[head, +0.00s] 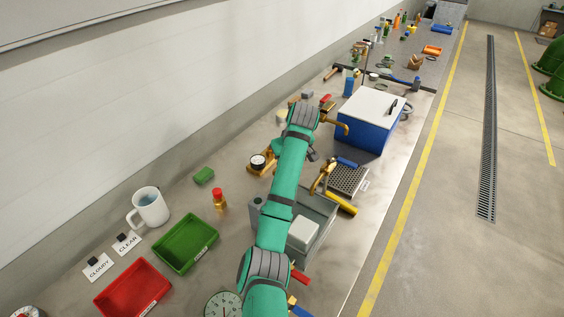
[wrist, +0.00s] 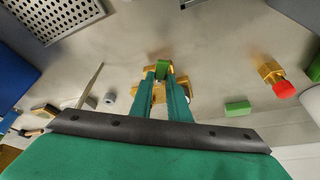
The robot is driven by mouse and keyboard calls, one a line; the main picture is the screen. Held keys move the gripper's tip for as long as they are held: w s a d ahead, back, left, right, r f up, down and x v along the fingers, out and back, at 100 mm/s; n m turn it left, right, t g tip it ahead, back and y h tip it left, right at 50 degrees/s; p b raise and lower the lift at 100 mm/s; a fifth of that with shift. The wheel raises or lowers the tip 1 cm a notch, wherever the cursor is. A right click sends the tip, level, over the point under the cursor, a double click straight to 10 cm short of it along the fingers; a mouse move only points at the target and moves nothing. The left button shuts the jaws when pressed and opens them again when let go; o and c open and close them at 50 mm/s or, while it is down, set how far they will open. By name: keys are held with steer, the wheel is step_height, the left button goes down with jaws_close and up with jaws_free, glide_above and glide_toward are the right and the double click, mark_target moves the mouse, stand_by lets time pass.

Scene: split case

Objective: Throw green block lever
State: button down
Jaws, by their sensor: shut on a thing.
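In the wrist view my gripper (wrist: 163,78) has its two teal fingers close together on a green block-shaped handle (wrist: 163,68). The handle stands at a brass-coloured fitting (wrist: 153,84) on the bench, partly covered by the fingers. A separate loose green block (wrist: 237,108) lies to the right of the fingers. That block also shows in the head view (head: 204,175), left of my arm. In the head view my arm hides the fingertips and the handle.
To the right are a perforated tray (head: 348,180) and a blue case with a white top (head: 369,120).

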steer(key=shift+w+d+n+g+y, duration=0.2)
steer(key=shift+d+n+y, duration=0.05)
steer(key=shift+n, duration=0.65)
steer(key=shift+w+d+n+g+y, duration=0.2)
steer(key=shift+n+y, duration=0.1)
steer(key=shift+n, duration=0.6)
steer(key=shift+w+d+n+g+y, duration=0.2)
steer(key=shift+d+n+y, duration=0.05)
steer(key=shift+n, duration=0.65)
steer(key=shift+r, duration=0.1)
steer(key=c, duration=1.7)
jaws_free()
steer(key=shift+v, duration=5.35)
